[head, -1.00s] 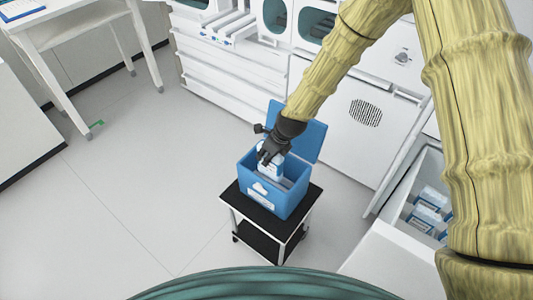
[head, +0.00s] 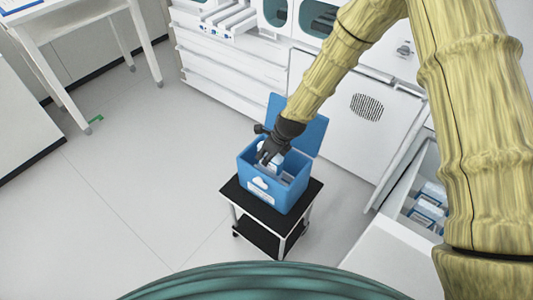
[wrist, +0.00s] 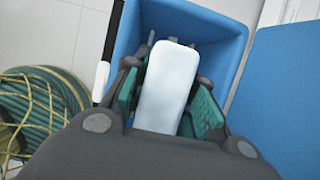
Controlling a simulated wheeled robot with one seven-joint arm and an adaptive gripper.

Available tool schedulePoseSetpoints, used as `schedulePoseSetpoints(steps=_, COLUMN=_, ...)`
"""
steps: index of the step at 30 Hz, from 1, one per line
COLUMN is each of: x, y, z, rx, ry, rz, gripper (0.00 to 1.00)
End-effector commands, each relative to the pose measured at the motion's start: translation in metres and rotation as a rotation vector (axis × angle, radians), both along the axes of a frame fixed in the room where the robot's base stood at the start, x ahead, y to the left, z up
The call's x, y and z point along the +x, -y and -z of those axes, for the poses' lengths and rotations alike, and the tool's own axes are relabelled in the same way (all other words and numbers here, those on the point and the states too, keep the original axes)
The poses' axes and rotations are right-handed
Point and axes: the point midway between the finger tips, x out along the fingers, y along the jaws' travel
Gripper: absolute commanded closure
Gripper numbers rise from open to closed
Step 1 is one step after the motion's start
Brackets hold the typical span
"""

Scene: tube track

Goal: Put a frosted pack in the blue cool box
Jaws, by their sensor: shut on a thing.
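The blue cool box (head: 257,188) stands on a small black-topped cart with its lid (head: 298,125) raised at the back. My gripper (head: 268,157) reaches down into the box opening. It is shut on a white frosted pack (wrist: 167,85), which sits between the green finger pads in the wrist view. In the head view the pack shows only partly, below the fingers and inside the box walls. The box's blue wall (wrist: 225,28) surrounds the pack in the wrist view. I cannot tell whether the pack touches the box floor.
The black-topped cart (head: 232,190) stands on open pale floor. An open white bin at the right holds several blue-and-white packs (head: 430,208). White cabinets (head: 362,105) stand behind the cart. A white table (head: 90,20) is at the upper left.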

Motion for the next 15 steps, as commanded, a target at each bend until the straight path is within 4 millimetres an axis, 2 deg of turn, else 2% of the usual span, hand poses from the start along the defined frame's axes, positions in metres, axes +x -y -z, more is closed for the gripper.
schedulePoseSetpoints(steps=15, x=0.0001, y=-0.0001, z=0.0049, rx=0.0, ry=0.0, rz=0.001, gripper=1.0)
